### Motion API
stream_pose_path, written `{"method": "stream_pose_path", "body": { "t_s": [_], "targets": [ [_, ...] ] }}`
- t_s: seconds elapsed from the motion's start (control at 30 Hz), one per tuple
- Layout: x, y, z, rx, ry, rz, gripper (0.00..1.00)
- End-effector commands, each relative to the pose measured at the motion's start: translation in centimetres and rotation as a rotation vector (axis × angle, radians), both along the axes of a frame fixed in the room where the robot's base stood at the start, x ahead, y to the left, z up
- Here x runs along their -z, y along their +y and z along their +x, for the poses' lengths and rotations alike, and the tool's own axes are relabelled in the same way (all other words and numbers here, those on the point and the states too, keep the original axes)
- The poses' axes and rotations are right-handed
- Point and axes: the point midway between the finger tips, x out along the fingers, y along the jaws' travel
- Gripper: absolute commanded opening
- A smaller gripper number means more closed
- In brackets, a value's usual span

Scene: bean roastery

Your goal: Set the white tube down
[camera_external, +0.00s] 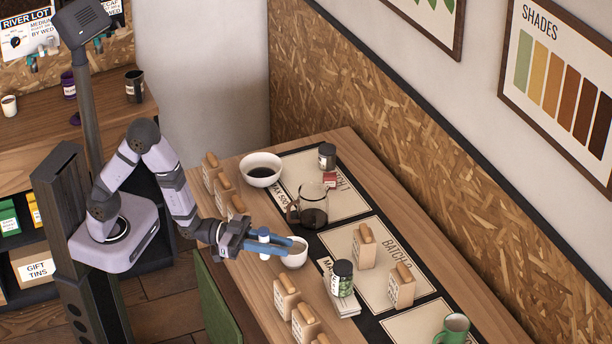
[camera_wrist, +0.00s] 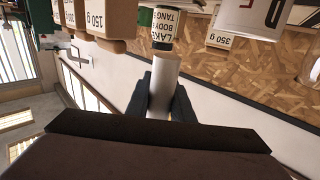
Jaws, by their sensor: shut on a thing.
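The white tube (camera_external: 264,246), with a blue top, is upright in the external view, between the blue fingers of my gripper (camera_external: 283,245). In the wrist view the white tube (camera_wrist: 163,84) stands between the two dark fingers of my gripper (camera_wrist: 162,102), which is shut on it. It is beside a small white bowl (camera_external: 294,260) near the table's front-left edge.
On the table (camera_external: 262,298) are a large white bowl (camera_external: 261,178) with dark contents, a glass carafe (camera_external: 313,207), a dark jar (camera_external: 327,156), a green-labelled jar (camera_external: 342,278) and a green mug (camera_external: 455,328). Several wood-topped blocks stand around. A green chair back (camera_external: 216,308) is below my gripper.

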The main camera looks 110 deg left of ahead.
Motion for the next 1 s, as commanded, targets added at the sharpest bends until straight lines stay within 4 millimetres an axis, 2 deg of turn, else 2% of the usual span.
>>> {"method": "stream_pose_path", "body": {
  "t_s": [0.17,0.53,0.87,1.0],
  "targets": [
    [0.8,0.0,0.0,0.0,0.003,0.0,0.0],
    [5.1,0.0,0.0,-0.001,0.004,-0.001,0.0],
    [5.9,0.0,0.0,-0.001,0.0,0.0,0.0],
    [6.9,0.0,0.0,-0.001,0.002,0.0,0.0]
  ]
}}
